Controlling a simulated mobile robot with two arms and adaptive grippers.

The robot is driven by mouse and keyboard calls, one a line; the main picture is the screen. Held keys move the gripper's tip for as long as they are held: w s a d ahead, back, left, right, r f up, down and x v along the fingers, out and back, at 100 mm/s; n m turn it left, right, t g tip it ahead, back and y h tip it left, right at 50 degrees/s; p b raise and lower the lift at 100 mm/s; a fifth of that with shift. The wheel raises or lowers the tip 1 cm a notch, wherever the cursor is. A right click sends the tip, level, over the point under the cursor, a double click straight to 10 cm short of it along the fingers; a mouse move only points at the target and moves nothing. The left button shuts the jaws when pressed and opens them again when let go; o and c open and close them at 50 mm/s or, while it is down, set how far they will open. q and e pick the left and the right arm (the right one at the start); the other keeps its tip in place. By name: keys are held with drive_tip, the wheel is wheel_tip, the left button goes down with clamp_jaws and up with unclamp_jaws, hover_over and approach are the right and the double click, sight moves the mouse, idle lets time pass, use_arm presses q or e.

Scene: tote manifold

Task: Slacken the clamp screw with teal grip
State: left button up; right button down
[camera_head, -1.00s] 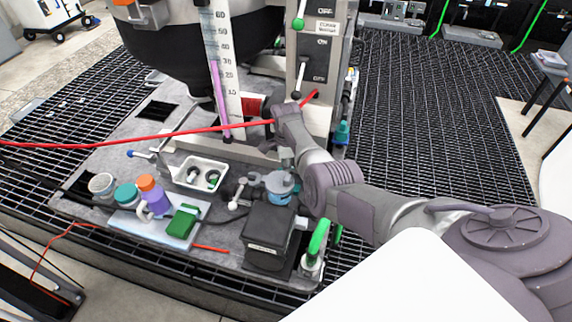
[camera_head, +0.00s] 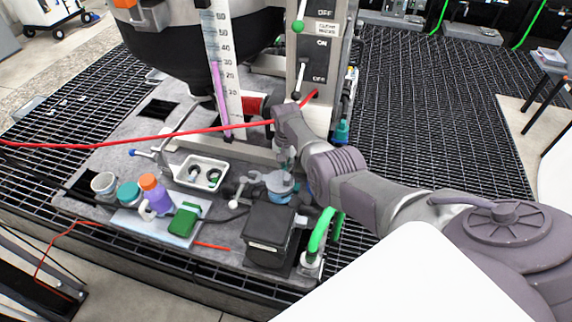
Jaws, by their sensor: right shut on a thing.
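My right gripper (camera_head: 285,158) points down over the board, its arm coming in from the right. It is shut at the top of a grey-blue clamp fitting (camera_head: 278,184), which has a lighter blue part below. The fingers and wrist hide most of what is gripped, so I cannot make out a teal grip between them. Another small teal-blue grip (camera_head: 342,131) sticks out beside the upright control panel, apart from the gripper. My left gripper is not in view.
A black box (camera_head: 268,232) and green handles (camera_head: 319,230) stand close in front. A white tray (camera_head: 201,172) and bottles (camera_head: 155,194) are to the left. The panel (camera_head: 318,60) rises behind. A red line (camera_head: 100,143) crosses the board.

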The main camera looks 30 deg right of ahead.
drive_tip(key=n, duration=0.4)
drive_tip(key=shift+n, duration=0.3)
drive_tip(key=n, duration=0.4)
drive_tip(key=shift+n, duration=0.3)
drive_tip(key=n, duration=0.4)
drive_tip(key=shift+n, duration=0.3)
drive_tip(key=n, duration=0.4)
drive_tip(key=shift+f, duration=0.1)
drive_tip(key=n, duration=0.9)
drive_tip(key=shift+n+b, duration=0.3)
drive_tip(key=shift+b, duration=0.05)
drive_tip(key=n, duration=0.4)
drive_tip(key=shift+b, duration=0.4)
drive_tip(key=n+b, duration=0.1)
drive_tip(key=n, duration=0.4)
drive_tip(key=n+b, duration=0.1)
drive_tip(key=n, duration=0.3)
drive_tip(key=shift+n, duration=0.3)
drive_tip(key=n+b, duration=0.2)
drive_tip(key=shift+n, duration=0.4)
drive_tip(key=n+b, duration=0.2)
drive_tip(key=b, duration=0.1)
drive_tip(key=n+b, duration=0.2)
drive_tip(key=b, duration=0.2)
drive_tip(key=shift+d+f, duration=0.1)
drive_tip(key=shift+f, duration=0.1)
drive_tip(key=shift+r+n+b, duration=0.25)
drive_tip(key=shift+n+b, duration=0.15)
drive_tip(key=shift+b, duration=0.6)
